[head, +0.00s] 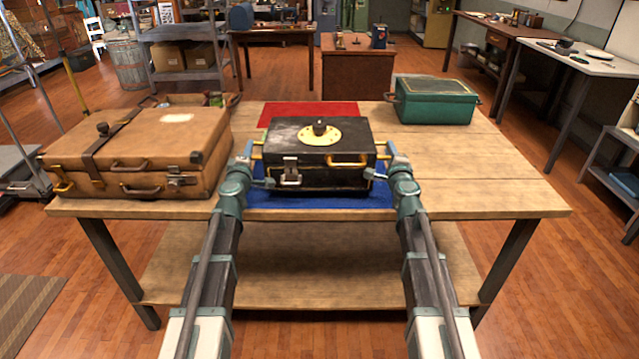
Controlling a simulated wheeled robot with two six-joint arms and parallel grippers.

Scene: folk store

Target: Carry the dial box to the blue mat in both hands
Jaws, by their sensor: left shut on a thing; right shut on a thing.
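The dial box (317,167) is black with a round cream dial and a dark knob on its lid, and brass handles. It is at or just above the blue mat (305,201), near the table's front edge; I cannot tell whether it touches. My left gripper (254,160) is shut on the box's left side. My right gripper (384,159) is shut on its right side. The exact finger contact is too small to see.
A brown suitcase (125,160) lies on the wooden table (470,165) left of the box. A red mat (310,112) lies behind the box. A green case (435,100) stands at the back right. The right part of the table is clear.

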